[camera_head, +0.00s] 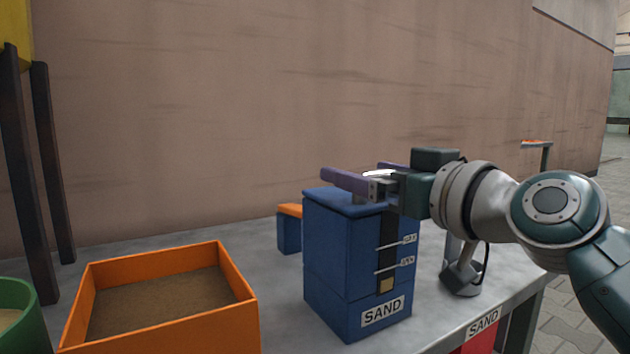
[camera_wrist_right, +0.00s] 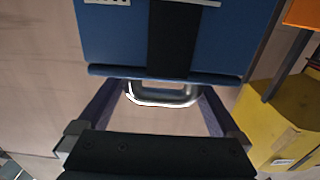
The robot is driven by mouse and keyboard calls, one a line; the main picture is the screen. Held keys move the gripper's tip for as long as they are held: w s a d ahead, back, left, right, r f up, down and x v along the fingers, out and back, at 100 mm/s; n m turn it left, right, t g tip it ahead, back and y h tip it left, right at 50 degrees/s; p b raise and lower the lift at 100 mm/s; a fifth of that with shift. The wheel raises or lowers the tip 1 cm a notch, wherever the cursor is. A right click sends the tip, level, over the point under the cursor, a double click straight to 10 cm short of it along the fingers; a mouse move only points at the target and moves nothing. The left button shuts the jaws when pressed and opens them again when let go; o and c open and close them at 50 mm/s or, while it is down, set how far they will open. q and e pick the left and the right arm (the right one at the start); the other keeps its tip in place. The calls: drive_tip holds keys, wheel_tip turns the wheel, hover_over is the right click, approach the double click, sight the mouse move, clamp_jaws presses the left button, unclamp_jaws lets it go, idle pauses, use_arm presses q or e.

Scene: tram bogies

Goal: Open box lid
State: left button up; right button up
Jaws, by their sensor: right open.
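A tall blue box (camera_head: 345,265) marked SAND stands on the grey table, with a dark strap and a tan patch down its front. Its blue lid (camera_head: 340,200) lies flat on top and looks closed. A pale metal handle (camera_head: 380,173) shows above the lid, and it also shows in the right wrist view (camera_wrist_right: 162,101). My right gripper (camera_head: 354,168) reaches in from the right over the lid. Its purple fingers are open, one on each side of the handle, with gaps visible in the right wrist view (camera_wrist_right: 161,88). My left gripper is not in view.
An open orange bin (camera_head: 205,310) of sand stands to the left, with a green round container (camera_head: 25,320) beyond it. A small blue box with an orange top (camera_head: 289,230) sits behind the blue box. A wall rises behind the table.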

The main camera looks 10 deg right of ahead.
drive_tip(key=shift+w+a, duration=0.2)
drive_tip(key=shift+w, duration=0.2)
drive_tip(key=shift+c, duration=0.2)
clamp_jaws()
idle(0.4)
